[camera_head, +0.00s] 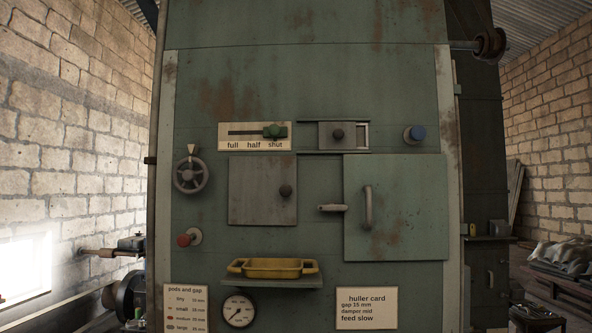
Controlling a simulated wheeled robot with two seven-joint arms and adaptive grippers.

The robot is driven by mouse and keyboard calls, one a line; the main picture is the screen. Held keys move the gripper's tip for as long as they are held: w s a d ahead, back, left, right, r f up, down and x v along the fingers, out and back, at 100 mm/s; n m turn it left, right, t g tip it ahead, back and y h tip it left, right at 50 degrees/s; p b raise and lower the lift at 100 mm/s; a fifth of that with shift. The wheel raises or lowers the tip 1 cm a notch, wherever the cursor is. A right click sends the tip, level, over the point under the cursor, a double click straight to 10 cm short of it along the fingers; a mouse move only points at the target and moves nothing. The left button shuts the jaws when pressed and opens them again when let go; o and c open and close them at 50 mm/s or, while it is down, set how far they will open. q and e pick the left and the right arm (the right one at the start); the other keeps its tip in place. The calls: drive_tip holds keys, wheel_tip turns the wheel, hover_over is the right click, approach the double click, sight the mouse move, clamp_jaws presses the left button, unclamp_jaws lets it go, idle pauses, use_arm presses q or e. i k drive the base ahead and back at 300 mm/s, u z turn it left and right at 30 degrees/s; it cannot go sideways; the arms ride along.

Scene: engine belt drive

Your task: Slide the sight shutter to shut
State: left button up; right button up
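A small grey sliding plate with a dark round knob (338,134) sits between two horizontal rails on the upper middle of the green machine front. It looks like the sight shutter. A narrow pale strip (362,136) shows at its right end, and bare rail extends to its left. Left of it is a cream label plate (228,134) marked full, half and shut, with a dark slot. A green slider handle (275,131) stands at the slot's right end, above the word shut. Neither of my grippers is in view.
Below are a handwheel (191,175), a red knob (187,239), a small grey door (262,190), a larger door with a bar handle (368,207), and a latch lever (333,208). A yellow tray (272,268) sits on a protruding shelf.

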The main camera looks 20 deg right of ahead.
sight(333, 136)
drive_tip(key=u, duration=0.7)
drive_tip(key=i, duration=0.7)
drive_tip(key=z, duration=1.2)
